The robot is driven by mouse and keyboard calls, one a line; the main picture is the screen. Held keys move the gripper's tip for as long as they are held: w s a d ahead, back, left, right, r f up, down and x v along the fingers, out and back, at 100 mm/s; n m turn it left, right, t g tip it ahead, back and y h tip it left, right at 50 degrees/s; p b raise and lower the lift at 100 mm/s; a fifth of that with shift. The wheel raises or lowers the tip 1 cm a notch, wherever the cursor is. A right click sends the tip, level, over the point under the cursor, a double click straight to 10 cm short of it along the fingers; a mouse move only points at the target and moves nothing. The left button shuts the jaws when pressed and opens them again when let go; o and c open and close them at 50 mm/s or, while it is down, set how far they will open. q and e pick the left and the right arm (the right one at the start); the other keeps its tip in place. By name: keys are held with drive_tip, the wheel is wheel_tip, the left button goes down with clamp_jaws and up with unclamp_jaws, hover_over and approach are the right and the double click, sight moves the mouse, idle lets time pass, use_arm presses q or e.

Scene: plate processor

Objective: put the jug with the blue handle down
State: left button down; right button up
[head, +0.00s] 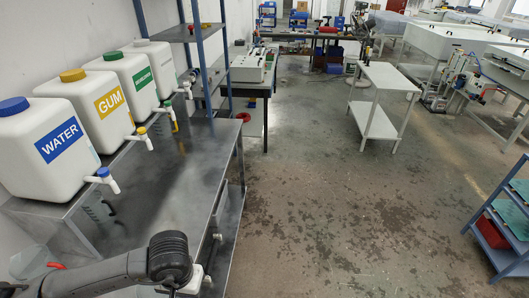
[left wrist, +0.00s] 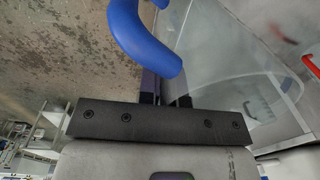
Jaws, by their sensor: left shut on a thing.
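The jug with the blue handle shows in the left wrist view: its blue handle (left wrist: 140,40) curves in from the top, and its see-through body (left wrist: 220,55) fills the upper right. My left gripper (left wrist: 165,90) is shut on the blue handle; its fingertips are partly hidden behind the handle. In the head view my left arm comes in at the bottom left, and the jug is not visible there. The jug's base and what lies under it are hard to make out. My right gripper is not in view.
A metal bench (head: 165,185) holds several white canisters, among them WATER (head: 50,150) and GUM (head: 95,105), with taps at its edge. A clear jug (head: 30,260) with a red handle stands at the bottom left.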

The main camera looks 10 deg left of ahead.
use_arm(q)
drive_tip(key=w+d+r, duration=0.3)
drive_tip(key=w+r, duration=0.3)
drive_tip(key=r, duration=0.5)
drive_tip(key=s+r+p, duration=0.4)
drive_tip(key=r+p, duration=0.6)
drive_tip(key=p, duration=0.2)
drive_tip(key=s+r+p, duration=0.5)
drive_tip(key=r+p, duration=0.6)
drive_tip(key=p, duration=0.1)
drive_tip(key=shift+a+m, duration=0.2)
drive_tip(key=shift+m, duration=0.2)
